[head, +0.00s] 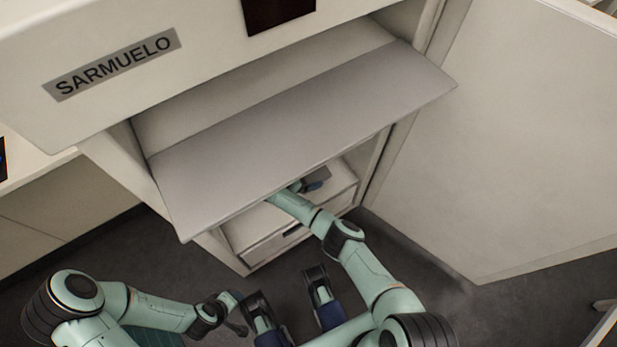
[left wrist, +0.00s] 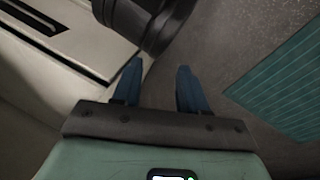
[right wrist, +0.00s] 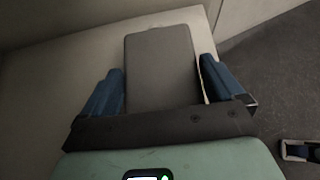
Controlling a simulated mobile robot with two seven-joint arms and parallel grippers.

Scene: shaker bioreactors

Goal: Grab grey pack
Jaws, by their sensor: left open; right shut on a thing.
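The grey pack (right wrist: 160,65) is a flat, rounded slab lying between the two blue fingers of my right gripper (right wrist: 158,85) in the right wrist view. The gripper is shut on it from both sides. In the head view my right gripper (head: 312,186) is inside the lower part of the cabinet. A small part of the grey pack (head: 322,174) shows there, and the shelf above partly hides this area. My left gripper (left wrist: 158,78) is open and empty in the left wrist view, low in front of the cabinet.
The white SARMUELO cabinet (head: 95,105) has a grey shelf (head: 300,135) jutting out above my right forearm. A drawer front (head: 270,247) with a dark handle slot lies below. The large door (head: 510,150) stands open at right. Dark floor (head: 520,300) is clear at lower right.

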